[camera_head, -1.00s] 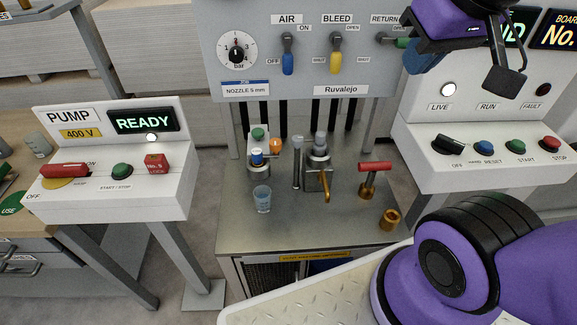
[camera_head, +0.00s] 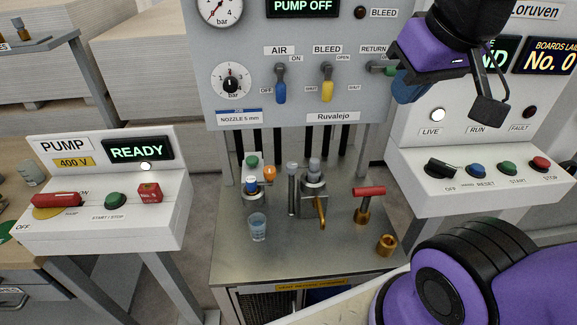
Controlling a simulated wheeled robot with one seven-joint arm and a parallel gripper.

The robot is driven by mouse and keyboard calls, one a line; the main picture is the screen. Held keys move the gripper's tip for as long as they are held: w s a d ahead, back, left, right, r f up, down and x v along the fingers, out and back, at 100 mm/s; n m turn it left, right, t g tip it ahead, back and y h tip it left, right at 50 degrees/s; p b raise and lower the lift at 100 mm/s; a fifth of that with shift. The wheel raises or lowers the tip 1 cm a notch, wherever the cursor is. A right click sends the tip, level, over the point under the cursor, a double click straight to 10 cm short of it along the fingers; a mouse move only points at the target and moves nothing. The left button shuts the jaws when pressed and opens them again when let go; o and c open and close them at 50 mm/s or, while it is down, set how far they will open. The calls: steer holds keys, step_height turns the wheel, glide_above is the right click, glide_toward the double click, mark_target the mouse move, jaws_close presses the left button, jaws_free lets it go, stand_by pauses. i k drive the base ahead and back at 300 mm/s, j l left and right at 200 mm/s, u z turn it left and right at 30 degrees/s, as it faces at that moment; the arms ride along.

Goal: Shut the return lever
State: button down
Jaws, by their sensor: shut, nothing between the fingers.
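The return lever (camera_head: 382,69) is on the grey upright panel, below the RETURN label. Its green handle points to the right, roughly level, and its outer end is hidden behind my gripper. My gripper (camera_head: 407,88) is in front of the panel at the lever's right end, with its blue tip just below and right of the green handle. The fingers are shut with nothing between them. I cannot tell whether they touch the lever.
A blue AIR lever (camera_head: 280,90) and a yellow BLEED lever (camera_head: 327,88) hang down to the left on the panel. A red-handled valve (camera_head: 368,192), a glass (camera_head: 257,227) and fittings stand on the bench below. A control console (camera_head: 480,180) is at the right.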

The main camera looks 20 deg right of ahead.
mark_target(389, 70)
steer(key=z, duration=0.75)
